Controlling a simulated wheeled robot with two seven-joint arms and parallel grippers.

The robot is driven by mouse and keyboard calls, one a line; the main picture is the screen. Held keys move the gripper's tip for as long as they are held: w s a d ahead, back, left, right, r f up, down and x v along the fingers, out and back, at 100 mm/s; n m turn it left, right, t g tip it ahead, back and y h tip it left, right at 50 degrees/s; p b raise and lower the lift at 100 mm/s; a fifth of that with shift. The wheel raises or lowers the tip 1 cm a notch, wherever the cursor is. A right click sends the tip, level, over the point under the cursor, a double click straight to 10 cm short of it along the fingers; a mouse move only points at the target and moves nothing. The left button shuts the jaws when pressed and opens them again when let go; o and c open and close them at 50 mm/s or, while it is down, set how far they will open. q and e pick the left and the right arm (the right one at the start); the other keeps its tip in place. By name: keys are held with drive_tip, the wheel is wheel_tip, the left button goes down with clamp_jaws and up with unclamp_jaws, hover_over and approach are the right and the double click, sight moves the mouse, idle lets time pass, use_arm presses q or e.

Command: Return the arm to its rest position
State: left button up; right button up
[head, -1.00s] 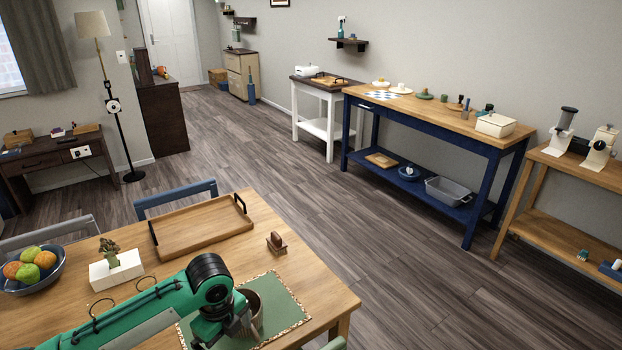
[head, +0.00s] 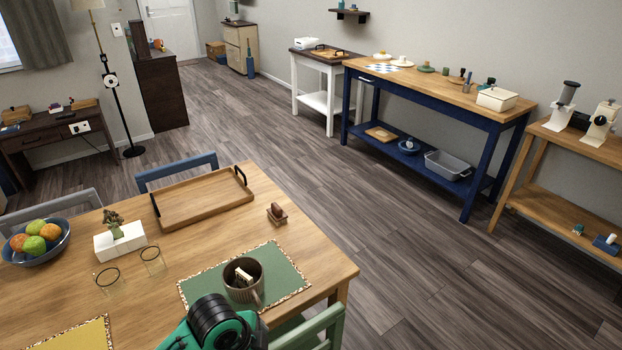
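My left arm shows only as a green link with a black joint at the bottom edge of the head view. The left gripper itself is out of sight, so its fingers cannot be seen. The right gripper is not in view. A brown mug (head: 243,293) stands upright on the green placemat (head: 288,284) just beyond my arm. A small white and dark object (head: 243,276) is in the mug; I cannot tell what it is.
The wooden table (head: 225,232) holds a tray (head: 200,203), a fruit bowl (head: 60,248), a white planter (head: 118,242), two clear glasses (head: 153,262) and a yellow placemat (head: 80,337). A green chair (head: 318,328) stands at its front right. Floor is open beyond.

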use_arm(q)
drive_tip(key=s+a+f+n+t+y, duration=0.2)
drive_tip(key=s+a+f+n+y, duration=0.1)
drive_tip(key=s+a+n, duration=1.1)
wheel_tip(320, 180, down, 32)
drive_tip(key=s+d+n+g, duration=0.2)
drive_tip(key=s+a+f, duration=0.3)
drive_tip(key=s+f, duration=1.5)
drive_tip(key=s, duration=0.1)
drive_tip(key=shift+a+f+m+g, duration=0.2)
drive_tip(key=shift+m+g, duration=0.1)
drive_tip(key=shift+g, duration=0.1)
